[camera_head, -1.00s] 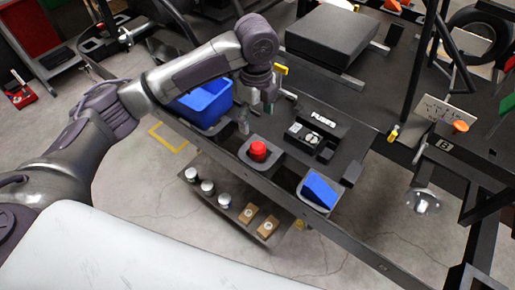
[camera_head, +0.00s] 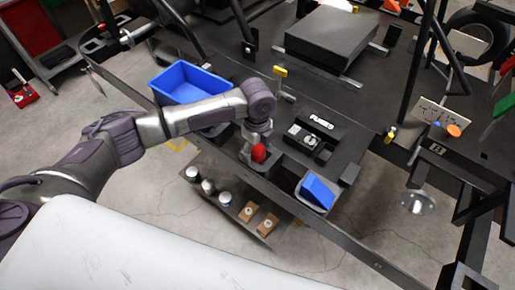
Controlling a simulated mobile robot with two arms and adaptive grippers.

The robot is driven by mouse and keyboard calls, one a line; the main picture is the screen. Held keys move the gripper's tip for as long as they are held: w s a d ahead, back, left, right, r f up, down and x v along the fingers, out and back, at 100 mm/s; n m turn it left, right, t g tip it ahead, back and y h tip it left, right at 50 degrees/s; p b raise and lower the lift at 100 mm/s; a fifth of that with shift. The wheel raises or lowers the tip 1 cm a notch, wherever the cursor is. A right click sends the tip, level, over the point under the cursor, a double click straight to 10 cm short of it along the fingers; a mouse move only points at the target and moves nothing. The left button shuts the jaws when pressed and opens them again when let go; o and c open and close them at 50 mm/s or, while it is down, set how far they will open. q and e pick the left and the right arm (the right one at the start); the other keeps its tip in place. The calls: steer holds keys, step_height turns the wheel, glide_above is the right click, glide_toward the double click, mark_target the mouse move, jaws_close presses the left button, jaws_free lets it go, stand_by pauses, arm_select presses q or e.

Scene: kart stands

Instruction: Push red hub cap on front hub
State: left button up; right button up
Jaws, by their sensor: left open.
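The red hub cap (camera_head: 259,153) sits in a dark holder on the front edge of the kart's black deck. My left gripper (camera_head: 255,145) points down right at the cap, its fingers beside it and partly hiding it. The jaws are open; whether a finger touches the cap I cannot tell. A bare metal front hub (camera_head: 417,203) with a round flange shows at the right, below the frame rail. My right gripper is not in view.
A blue bin (camera_head: 185,78) stands behind my left arm. A blue wedge (camera_head: 317,191) lies in a holder right of the cap, and a fuse box (camera_head: 314,136) is behind. A lower shelf holds several jars (camera_head: 208,187) and small cartons (camera_head: 267,224).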

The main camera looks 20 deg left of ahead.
arm_select(q)
steer(key=c, duration=1)
steer(key=shift+r, duration=0.1)
steer(key=shift+c, duration=0.2)
